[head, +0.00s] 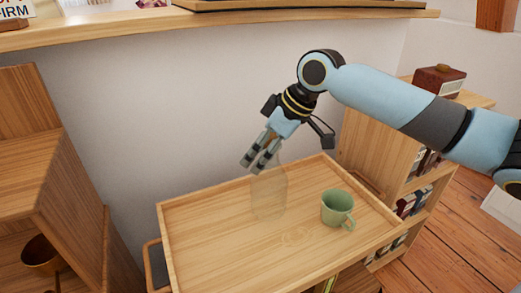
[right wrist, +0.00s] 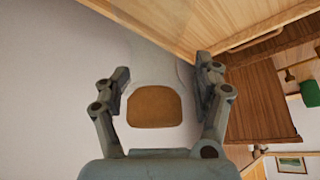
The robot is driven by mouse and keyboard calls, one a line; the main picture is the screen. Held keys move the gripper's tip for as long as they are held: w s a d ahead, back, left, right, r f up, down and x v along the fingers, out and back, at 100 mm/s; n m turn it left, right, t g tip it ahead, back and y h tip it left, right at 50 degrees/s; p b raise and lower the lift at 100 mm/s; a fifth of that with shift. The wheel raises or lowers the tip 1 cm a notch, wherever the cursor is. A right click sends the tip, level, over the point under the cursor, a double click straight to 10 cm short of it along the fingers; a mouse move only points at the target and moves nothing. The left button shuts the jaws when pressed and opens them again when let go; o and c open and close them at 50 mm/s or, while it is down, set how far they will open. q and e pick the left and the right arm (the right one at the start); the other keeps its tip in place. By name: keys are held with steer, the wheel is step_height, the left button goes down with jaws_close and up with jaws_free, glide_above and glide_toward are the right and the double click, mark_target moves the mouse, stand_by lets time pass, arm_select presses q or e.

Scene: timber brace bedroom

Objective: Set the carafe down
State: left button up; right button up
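The carafe (head: 270,195) is clear glass and faint, upright over the left-middle part of the wooden tray top (head: 205,255). I cannot tell whether its base touches the wood. My right gripper (head: 254,166) is at its upper part, coming down from the upper right. In the right wrist view the fingers (right wrist: 162,82) stand on both sides of the glass and appear closed on it. A brown rounded patch shows between them, and I cannot tell whether it is a stopper or wood seen through the glass. My left gripper is not in view.
A green mug (head: 337,208) stands on the tray top, right of the carafe. A raised rim runs around the top. A faint pale pattern lies on the wood in front of the carafe. Wooden shelves (head: 400,165) stand behind at the right, and a cabinet (head: 40,170) at the left.

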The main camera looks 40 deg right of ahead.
mark_target(283, 175)
steer(key=p+v, duration=0.5)
steer(key=v, duration=0.7)
steer(key=shift+r, duration=0.15)
stand_by(0.4)
